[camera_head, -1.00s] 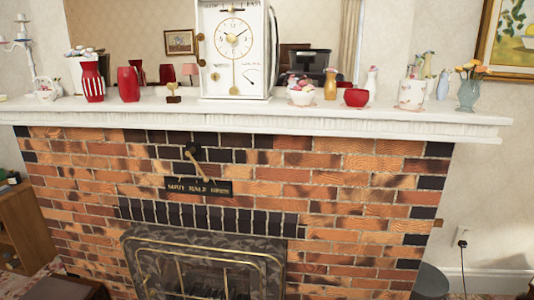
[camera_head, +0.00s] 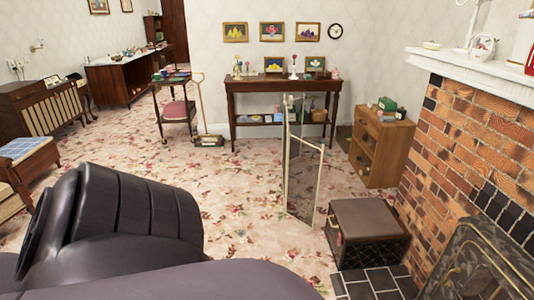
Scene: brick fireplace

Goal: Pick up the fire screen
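A folding, see-through panel with a thin pale-gold frame (camera_head: 321,176) stands upright on the floral carpet near the middle of the head view. It looks like the fire screen, though I cannot be sure. It is seen nearly edge-on, left of the brick fireplace and apart from it. The fireplace's dark patterned surround (camera_head: 462,262) with gold trim shows at the lower right. Neither of my grippers is in view. Large dark parts of my own arm fill the lower left.
A brown-topped box (camera_head: 365,220) sits by the dark tiled hearth (camera_head: 378,284). A wooden cabinet (camera_head: 382,150) stands behind it. A dark side table (camera_head: 270,87) is against the back wall. A trolley (camera_head: 176,108) stands left of it. Carpet is open left of the panel.

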